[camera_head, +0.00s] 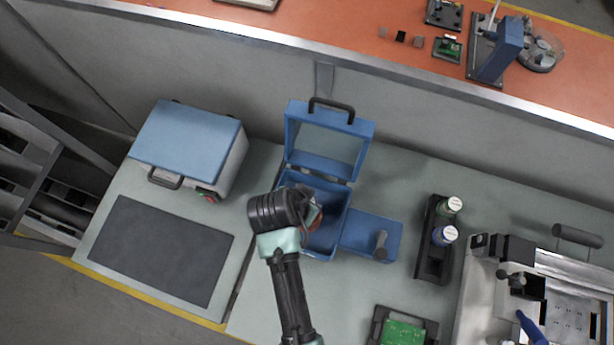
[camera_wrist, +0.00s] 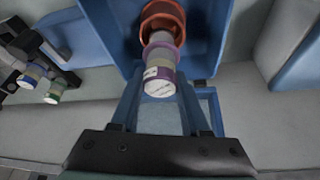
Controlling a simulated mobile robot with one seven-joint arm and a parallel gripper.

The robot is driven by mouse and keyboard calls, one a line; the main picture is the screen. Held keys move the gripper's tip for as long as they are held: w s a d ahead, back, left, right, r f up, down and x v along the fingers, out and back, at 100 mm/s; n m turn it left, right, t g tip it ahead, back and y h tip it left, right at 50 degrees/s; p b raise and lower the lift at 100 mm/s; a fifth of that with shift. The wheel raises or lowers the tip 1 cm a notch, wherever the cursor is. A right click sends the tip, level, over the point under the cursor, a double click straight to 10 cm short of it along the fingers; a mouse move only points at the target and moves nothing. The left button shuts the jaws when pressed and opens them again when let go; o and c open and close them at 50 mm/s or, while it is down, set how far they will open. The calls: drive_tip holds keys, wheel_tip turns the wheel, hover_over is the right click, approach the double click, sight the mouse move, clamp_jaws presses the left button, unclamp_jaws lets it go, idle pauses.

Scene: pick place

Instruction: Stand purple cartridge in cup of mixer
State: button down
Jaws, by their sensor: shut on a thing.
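The mixer (camera_head: 346,225) is a blue box with its lid raised, at the middle of the head view. Its orange-red cup (camera_wrist: 163,17) shows at the top of the wrist view, and a reddish bit shows inside the box in the head view. My gripper (camera_wrist: 160,88) is shut on the purple cartridge (camera_wrist: 160,72), which has a purple band and a white labelled end facing the wrist camera. The cartridge's far end overlaps the cup's opening; I cannot tell how deep it sits. In the head view my wrist hides the gripper and most of the cartridge.
A black rack (camera_head: 432,262) with a green-banded and a blue-banded cartridge stands right of the mixer. The raised lid (camera_head: 327,140) stands behind the cup. A blue-lidded case (camera_head: 190,145) and a dark mat (camera_head: 155,250) lie left; a metal machine (camera_head: 545,300) stands far right.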

drive_tip(key=shift+f+b, duration=1.25)
drive_tip(key=shift+f, duration=0.65)
idle(0.5)
drive_tip(key=shift+c, duration=1.5)
unclamp_jaws()
drive_tip(key=c, duration=0.4)
drive_tip(key=shift+r+p, duration=3.5)
drive_tip(key=shift+p, duration=0.1)
